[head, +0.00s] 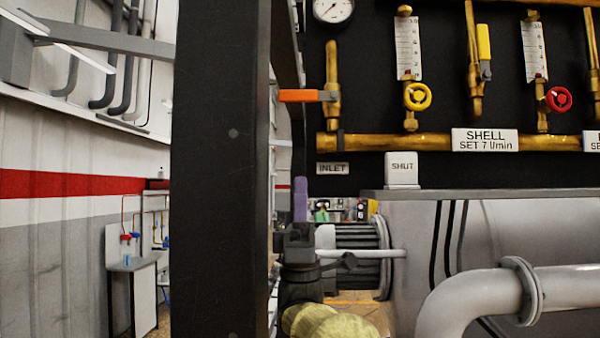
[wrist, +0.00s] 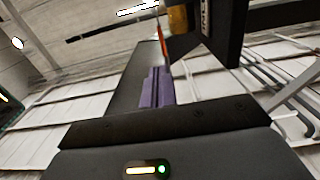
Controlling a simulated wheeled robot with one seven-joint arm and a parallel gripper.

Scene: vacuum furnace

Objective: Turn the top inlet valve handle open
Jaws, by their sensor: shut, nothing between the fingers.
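The inlet valve has an orange lever handle (head: 302,96) that points left, crosswise to its vertical brass pipe (head: 333,75). An INLET label (head: 332,168) sits below it on the black panel. My gripper (head: 300,186), with purple fingers, points up below the handle, clearly apart from it in the head view. In the wrist view the purple fingers (wrist: 156,88) are together and hold nothing. There the orange handle (wrist: 163,45) shows edge-on just beyond the fingertips, beside the brass pipe (wrist: 178,18). I cannot tell the exact gap.
A wide black post (head: 220,170) stands left of the handle. Yellow (head: 417,97) and red (head: 558,99) handwheels, a yellow lever (head: 484,42) and gauges are to the right. A SHUT block (head: 402,169) stands on the grey furnace body below the panel.

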